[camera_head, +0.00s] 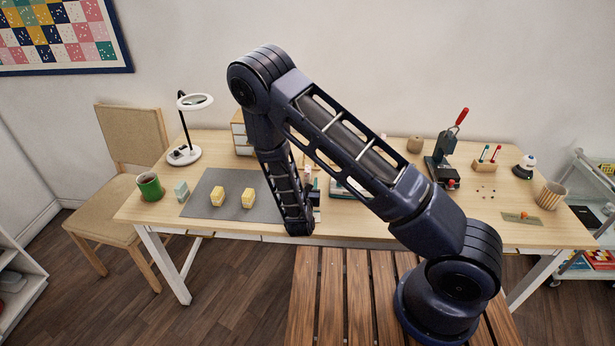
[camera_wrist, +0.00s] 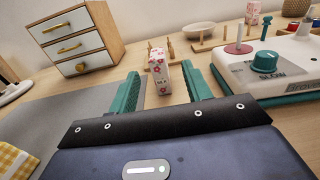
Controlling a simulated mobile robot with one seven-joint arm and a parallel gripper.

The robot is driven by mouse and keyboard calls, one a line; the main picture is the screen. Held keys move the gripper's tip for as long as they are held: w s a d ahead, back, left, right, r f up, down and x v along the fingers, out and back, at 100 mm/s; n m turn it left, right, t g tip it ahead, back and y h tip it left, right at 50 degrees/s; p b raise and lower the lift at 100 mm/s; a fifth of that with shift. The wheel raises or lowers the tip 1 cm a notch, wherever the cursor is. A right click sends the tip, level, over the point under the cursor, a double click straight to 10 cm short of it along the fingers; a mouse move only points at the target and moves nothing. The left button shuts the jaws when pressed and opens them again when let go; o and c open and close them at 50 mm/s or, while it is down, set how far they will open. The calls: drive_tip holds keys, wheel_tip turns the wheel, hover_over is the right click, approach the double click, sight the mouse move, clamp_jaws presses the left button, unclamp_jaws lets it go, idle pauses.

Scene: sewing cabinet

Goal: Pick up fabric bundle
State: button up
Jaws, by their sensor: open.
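My gripper (camera_wrist: 160,74) is open, with green fingers apart and nothing gripped. A pale bundle with a red floral print (camera_wrist: 159,72) stands upright, lined up with the gap between the fingertips; I cannot tell whether it is between them or just beyond. In the head view my arm hides most of that spot. Two yellow bundles, left (camera_head: 217,196) and right (camera_head: 248,198), sit on the grey mat (camera_head: 200,208). A yellow checked bundle (camera_wrist: 14,160) shows at the lower left of the wrist view, left of my gripper.
A small drawer cabinet (camera_wrist: 77,40) stands to the left beyond my gripper. A white machine with a teal knob (camera_wrist: 265,70) stands close on the right.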

sight(307, 175)
drive_tip(key=w, duration=0.3)
drive_tip(key=shift+w, duration=0.1)
drive_tip(key=shift+w+a+f, duration=0.1)
drive_tip(key=shift+w+f, duration=0.05)
drive_tip(key=shift+w, duration=1.2)
drive_tip(key=shift+w+a+f, duration=0.1)
drive_tip(key=shift+w+f, duration=0.05)
drive_tip(key=shift+w, duration=1.15)
drive_tip(key=c, duration=1)
